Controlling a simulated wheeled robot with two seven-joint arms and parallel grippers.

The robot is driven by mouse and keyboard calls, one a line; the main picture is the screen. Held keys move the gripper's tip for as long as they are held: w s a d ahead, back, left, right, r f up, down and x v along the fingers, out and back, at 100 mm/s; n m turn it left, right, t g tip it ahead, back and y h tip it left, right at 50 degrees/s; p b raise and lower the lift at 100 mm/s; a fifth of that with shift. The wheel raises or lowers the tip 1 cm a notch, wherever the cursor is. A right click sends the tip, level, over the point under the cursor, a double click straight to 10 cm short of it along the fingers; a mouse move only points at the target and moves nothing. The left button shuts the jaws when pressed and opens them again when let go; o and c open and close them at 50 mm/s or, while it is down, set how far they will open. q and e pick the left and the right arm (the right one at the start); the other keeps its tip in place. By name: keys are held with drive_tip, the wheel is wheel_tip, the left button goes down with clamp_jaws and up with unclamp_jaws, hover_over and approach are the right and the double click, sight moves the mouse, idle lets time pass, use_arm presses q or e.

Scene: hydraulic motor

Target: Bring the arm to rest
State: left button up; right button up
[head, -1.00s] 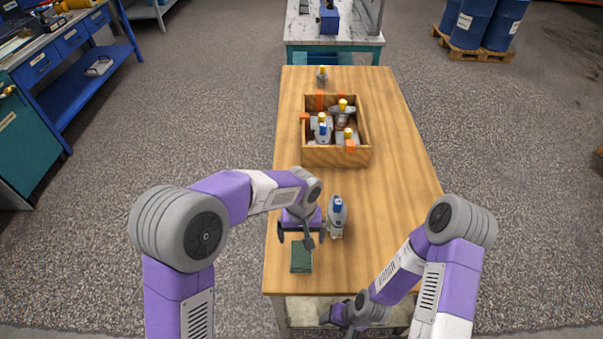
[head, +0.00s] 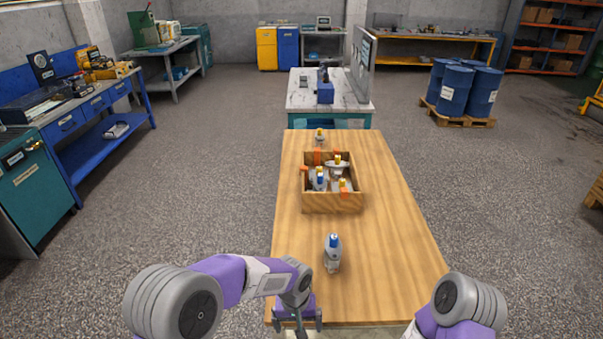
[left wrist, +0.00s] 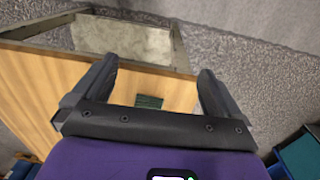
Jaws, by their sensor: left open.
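My left arm reaches in from the left in the head view, with its gripper (head: 297,325) low at the near left edge of the wooden table (head: 386,235). In the left wrist view the same gripper (left wrist: 157,78) is open, with nothing between its fingers. A small dark green block (left wrist: 149,102) shows past the gripper on the table there. My right arm shows only its elbow part at the bottom right of the head view, and its gripper is out of frame.
A motor part with a blue cap (head: 333,253) stands upright, right of my left gripper. A wooden crate (head: 333,203) holds several capped parts farther back. The table's right side is clear.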

use_arm(q)
drive_tip(key=s+a+f+n+h, duration=0.1)
drive_tip(key=s+a+f, duration=0.3)
drive_tip(key=s+f, duration=0.3)
drive_tip(key=s+a+f+n+h, duration=0.1)
drive_tip(key=s+a+f, duration=0.4)
drive_tip(key=f, duration=0.7)
drive_tip(key=s+h, duration=0.1)
drive_tip(key=s, duration=0.1)
drive_tip(key=shift+s+n+t+h, duration=0.3)
drive_tip(key=shift+s+n, duration=0.1)
